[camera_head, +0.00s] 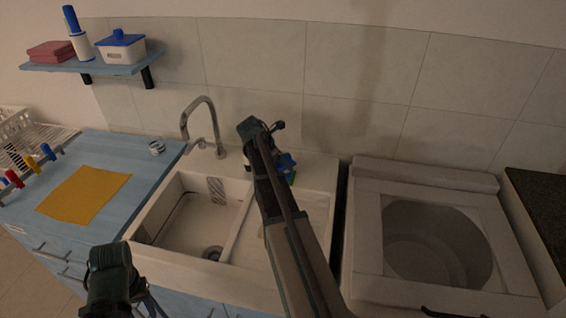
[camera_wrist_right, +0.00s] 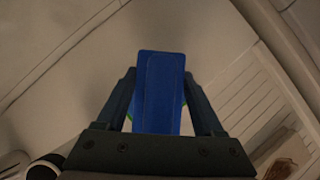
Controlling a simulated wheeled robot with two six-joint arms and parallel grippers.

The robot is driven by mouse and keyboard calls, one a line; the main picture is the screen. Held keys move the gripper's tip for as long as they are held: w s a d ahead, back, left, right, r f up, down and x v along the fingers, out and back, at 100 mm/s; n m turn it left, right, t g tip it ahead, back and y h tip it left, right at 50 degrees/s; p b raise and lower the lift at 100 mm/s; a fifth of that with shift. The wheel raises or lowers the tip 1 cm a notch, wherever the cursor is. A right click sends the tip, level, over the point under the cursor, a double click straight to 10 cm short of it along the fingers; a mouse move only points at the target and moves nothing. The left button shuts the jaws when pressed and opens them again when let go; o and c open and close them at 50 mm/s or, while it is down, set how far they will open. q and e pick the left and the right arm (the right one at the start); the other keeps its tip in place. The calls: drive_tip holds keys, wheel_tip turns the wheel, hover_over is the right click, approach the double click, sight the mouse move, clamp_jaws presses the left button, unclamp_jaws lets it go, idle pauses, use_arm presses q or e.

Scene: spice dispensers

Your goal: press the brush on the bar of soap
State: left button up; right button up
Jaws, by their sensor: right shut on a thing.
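My right gripper (camera_wrist_right: 160,85) is shut on a blue block-like part, which I take to be the brush (camera_wrist_right: 160,95), held between both fingers. In the head view the blue of the brush (camera_head: 287,164) shows with a little green behind my right forearm, over the back of the sink's right side. A small tan patch (camera_head: 261,232) beside my forearm may be the bar of soap; most of it is hidden. A brownish thing (camera_wrist_right: 284,168) at the wrist view's lower right may be the same soap, beside ribbed white slats. My left gripper's fingers do not show clearly at the lower left.
The white sink (camera_head: 190,262) has an empty left basin and a curved tap (camera_head: 186,122) behind it. A blue counter (camera_head: 150,180) with a yellow cloth (camera_head: 84,194) lies left. A washer (camera_head: 437,250) stands right. A wall shelf (camera_head: 110,69) is high left.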

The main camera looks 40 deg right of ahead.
idle(0.6)
wheel_tip(320, 180, up, 7)
drive_tip(key=p, duration=0.7)
